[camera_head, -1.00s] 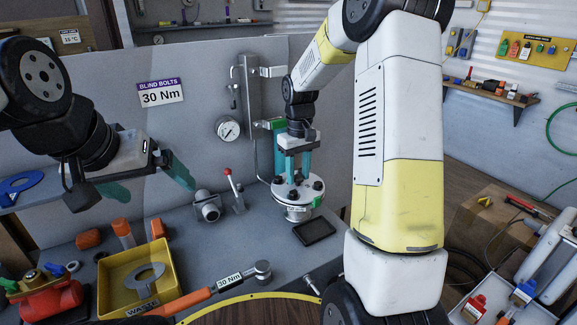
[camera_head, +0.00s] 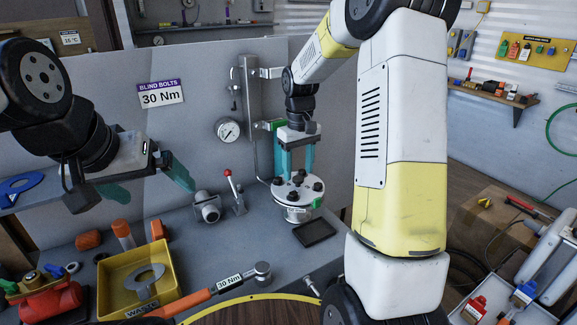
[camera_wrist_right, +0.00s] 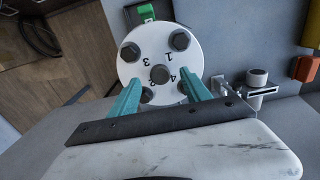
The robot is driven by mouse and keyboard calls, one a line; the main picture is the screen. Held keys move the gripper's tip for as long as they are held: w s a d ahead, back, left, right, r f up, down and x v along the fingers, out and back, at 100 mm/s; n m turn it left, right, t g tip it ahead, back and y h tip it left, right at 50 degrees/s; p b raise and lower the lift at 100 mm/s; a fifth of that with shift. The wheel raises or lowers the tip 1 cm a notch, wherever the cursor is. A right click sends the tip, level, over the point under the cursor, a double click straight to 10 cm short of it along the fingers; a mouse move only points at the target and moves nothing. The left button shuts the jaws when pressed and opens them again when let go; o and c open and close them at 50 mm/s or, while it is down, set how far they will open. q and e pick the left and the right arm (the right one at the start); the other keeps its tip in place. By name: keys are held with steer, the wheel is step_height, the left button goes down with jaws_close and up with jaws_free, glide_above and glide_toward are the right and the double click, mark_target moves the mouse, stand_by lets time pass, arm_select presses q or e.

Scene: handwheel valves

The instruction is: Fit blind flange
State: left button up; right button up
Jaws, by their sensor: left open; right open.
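The blind flange (camera_head: 303,187) is a white disc with several dark bolts, lying flat on the pipe stub (camera_head: 298,213) on the bench. In the right wrist view the flange (camera_wrist_right: 150,50) shows printed numbers beside its bolts and a bolt head (camera_wrist_right: 159,74) at its centre. My right gripper (camera_head: 297,176) is open, pointing down just above the flange, its teal fingers apart; it also shows in the right wrist view (camera_wrist_right: 162,88). My left gripper (camera_head: 150,186) is open and empty over the bench's left side. The torque wrench (camera_head: 215,290) marked 30 Nm lies at the front.
A yellow waste tray (camera_head: 112,289) holds a grey ring (camera_head: 145,280). A red-handled lever (camera_head: 234,192) and a pipe fitting (camera_head: 208,207) stand left of the flange. A pressure gauge (camera_head: 228,130) is behind. A dark flat tray (camera_head: 314,232) lies in front.

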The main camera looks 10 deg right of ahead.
steer(key=shift+r, duration=1.45)
step_height(320, 180, up, 7)
steer(key=s+r+m+t+y, duration=0.1)
steer(key=s+r, duration=0.2)
steer(key=s, duration=0.3)
steer(key=s+r+t, duration=0.2)
steer(key=s+r, duration=0.2)
steer(key=s, duration=0.2)
steer(key=s+a+f+m+t+y, duration=0.1)
steer(key=s+a+f+m+t, duration=0.1)
steer(key=s, duration=1)
steer(key=shift+f+t, duration=0.25)
steer(key=shift+t, duration=0.35)
steer(key=shift+s+a, duration=0.1)
